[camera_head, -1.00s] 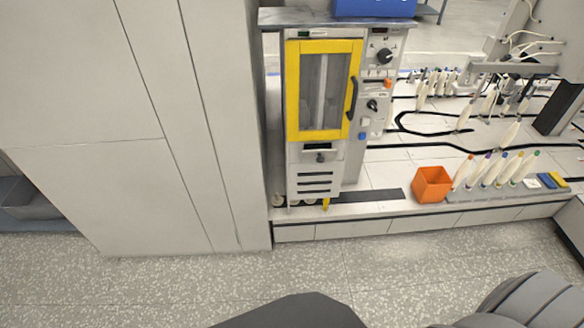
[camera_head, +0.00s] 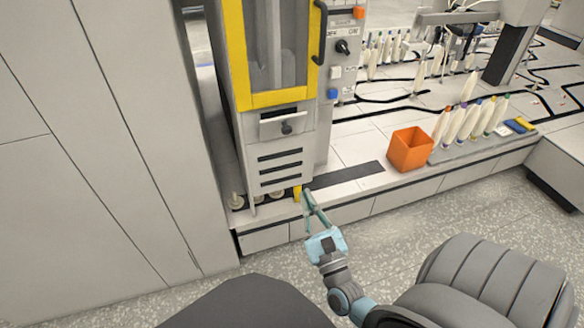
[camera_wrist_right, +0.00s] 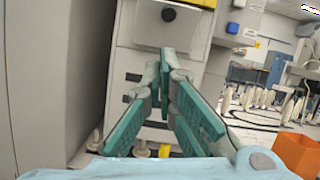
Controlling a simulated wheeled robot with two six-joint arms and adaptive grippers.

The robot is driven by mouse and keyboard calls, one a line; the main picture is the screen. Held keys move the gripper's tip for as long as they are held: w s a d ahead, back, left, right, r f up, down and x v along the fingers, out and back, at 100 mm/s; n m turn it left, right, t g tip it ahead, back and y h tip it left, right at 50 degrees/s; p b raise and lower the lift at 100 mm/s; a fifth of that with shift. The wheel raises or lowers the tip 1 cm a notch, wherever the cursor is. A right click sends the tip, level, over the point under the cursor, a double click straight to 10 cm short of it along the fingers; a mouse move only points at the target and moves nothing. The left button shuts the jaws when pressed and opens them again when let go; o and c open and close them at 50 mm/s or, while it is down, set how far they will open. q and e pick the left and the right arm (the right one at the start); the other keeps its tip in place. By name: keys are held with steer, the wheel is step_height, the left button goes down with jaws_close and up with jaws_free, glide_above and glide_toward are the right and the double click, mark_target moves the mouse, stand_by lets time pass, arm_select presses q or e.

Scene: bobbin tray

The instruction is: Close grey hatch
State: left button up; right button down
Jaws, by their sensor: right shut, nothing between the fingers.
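My right gripper (camera_head: 307,196) is shut and empty, in front of the machine's lower right corner, below and to the right of the hatch. Its teal fingers (camera_wrist_right: 164,68) come together in the wrist view. My left gripper is not in view.
The yellow door frame (camera_head: 278,97) with a dark handle (camera_head: 320,32) is above the hatch. A grey cabinet wall (camera_head: 125,130) stands close on the left. An orange bin (camera_head: 409,150) and several bobbins stand on the low platform at right. The speckled floor in front is open.

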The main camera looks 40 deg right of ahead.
mark_target(289, 132)
steer(key=w+d+r+m, duration=0.1)
steer(key=w+r, duration=0.1)
steer(key=w, duration=0.1)
steer(key=w+d+r+h, duration=0.1)
steer(key=w+d+r, duration=0.1)
steer(key=w+r, duration=0.1)
steer(key=w+d+r+m+p, duration=0.1)
steer(key=w+r, duration=0.1)
steer(key=w, duration=0.2)
steer(key=shift+w+d+r+m+t, duration=0.3)
steer(key=shift+w, duration=0.05)
steer(key=shift+w+d+r, duration=0.1)
steer(key=shift+w+r, duration=0.05)
steer(key=shift+w, duration=0.2)
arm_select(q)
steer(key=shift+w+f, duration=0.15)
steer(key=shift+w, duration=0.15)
